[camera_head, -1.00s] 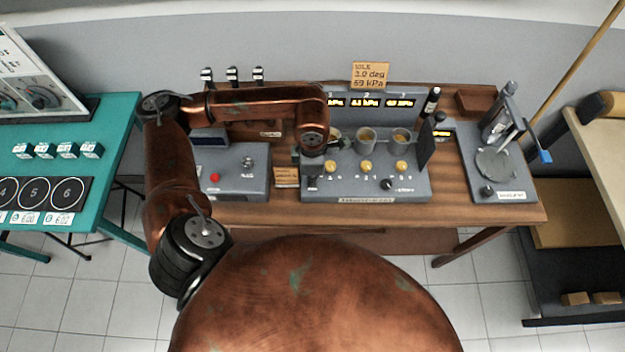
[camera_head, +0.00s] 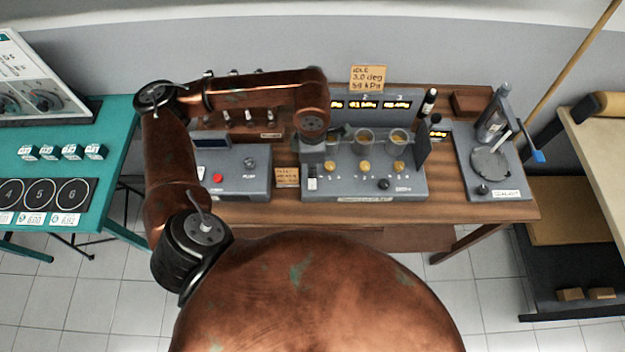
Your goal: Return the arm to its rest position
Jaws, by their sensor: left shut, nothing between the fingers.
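My left arm, copper with dark joints, comes in from the left and bends over the wooden bench (camera_head: 436,195). My left gripper (camera_head: 338,133) is small and partly hidden by its own wrist. It is shut and empty, above the left part of the grey console (camera_head: 345,187) with the cups and yellow knobs. I cannot tell its exact height, but it seems apart from the console. My right gripper is not in view.
A grey box (camera_head: 236,172) with a red button sits left of the console. A grey stand (camera_head: 490,162) with a lever is at the bench's right end. A teal table (camera_head: 110,135) is at left, a shelf unit (camera_head: 560,235) at right. Floor shows in front.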

